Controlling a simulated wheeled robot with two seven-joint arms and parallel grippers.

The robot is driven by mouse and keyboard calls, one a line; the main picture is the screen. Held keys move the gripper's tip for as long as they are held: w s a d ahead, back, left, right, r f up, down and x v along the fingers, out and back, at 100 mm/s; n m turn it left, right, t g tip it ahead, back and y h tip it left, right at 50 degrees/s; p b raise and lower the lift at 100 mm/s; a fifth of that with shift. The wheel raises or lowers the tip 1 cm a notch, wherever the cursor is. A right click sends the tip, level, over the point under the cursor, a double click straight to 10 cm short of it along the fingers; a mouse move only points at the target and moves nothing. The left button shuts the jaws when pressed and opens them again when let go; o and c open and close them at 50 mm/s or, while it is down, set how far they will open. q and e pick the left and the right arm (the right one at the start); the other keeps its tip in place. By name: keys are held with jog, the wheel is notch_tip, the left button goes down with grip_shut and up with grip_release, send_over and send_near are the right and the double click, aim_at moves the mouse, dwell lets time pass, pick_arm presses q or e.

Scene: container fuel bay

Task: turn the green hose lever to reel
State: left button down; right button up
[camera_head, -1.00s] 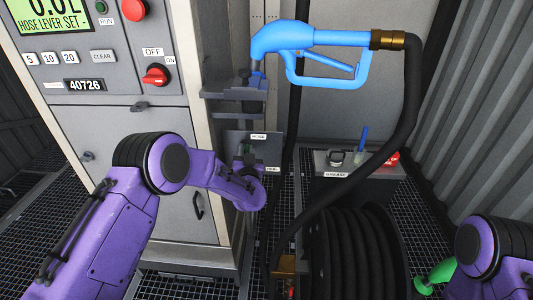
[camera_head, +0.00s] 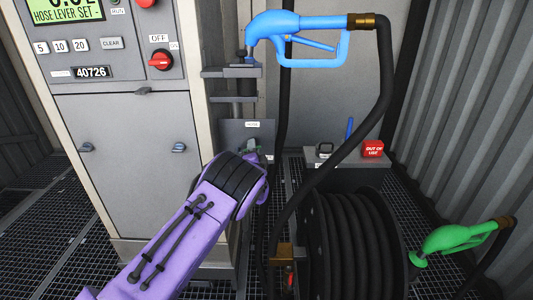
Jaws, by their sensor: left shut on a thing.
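The green hose lever (camera_head: 251,144) is mostly hidden at a grey plate (camera_head: 236,129) on the side of the pump cabinet; only a small greenish bit shows. My left gripper (camera_head: 254,151) is at this plate, shut on the lever, with my purple wrist covering most of the jaws from below. Two small white labels sit on the plate, one above the lever and one at its right; their text is too small to read surely. The lever's exact angle is hidden. My right gripper is out of view.
The cabinet's display (camera_head: 66,10) reads "HOSE LEVER SET". A blue nozzle (camera_head: 292,30) hangs above the plate, its black hose (camera_head: 378,110) curving down to the right. A hose reel (camera_head: 350,240), a green nozzle (camera_head: 455,237) and a red "out of use" tag (camera_head: 373,148) are at right.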

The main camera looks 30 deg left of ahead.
pick_arm(q)
jog(key=f+m+b, duration=0.1)
jog(key=m, duration=0.1)
jog(key=shift+f+m+b, duration=0.3)
jog(key=shift+f+b, duration=0.05)
jog(key=shift+f+m+t+h+b, duration=0.35)
jog(key=shift+m+b, duration=0.25)
jog(key=shift+m, duration=0.4)
jog(key=c, duration=1.1)
grip_release()
jog(key=v, duration=1)
jog(key=shift+s+d+r, duration=0.15)
jog(key=shift+s, duration=0.15)
